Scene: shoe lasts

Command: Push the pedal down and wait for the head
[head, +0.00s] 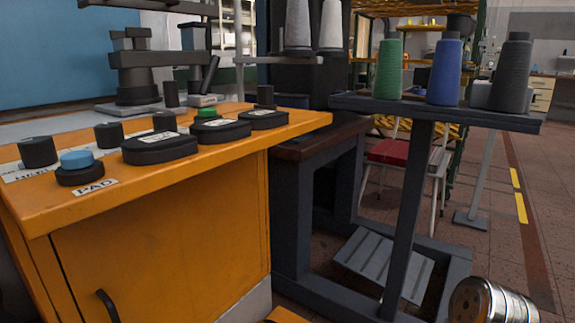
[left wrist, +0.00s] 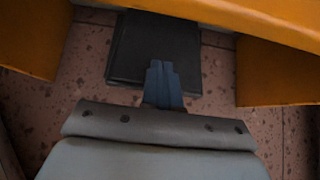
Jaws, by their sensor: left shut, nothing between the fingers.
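A dark flat plate (left wrist: 150,45), which looks like the pedal, lies low over the reddish speckled floor in the left wrist view. Orange panels stand on both sides of it. My left gripper (left wrist: 162,70) is shut and empty, its blue-grey fingertips overlapping the near part of the plate. I cannot tell whether they touch it or how far it is pressed. In the head view a dark machine (head: 137,65) stands on the orange bench (head: 165,225); whether its upper part is the head is unclear. Neither gripper shows in the head view.
Dark pads, one with a blue top (head: 77,160), and black cylinders sit on the bench. Right of it, a dark stand (head: 400,190) carries thread cones (head: 445,72) above a slatted footplate (head: 385,262). A metal can (head: 490,300) is at lower right. Floor is open at far right.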

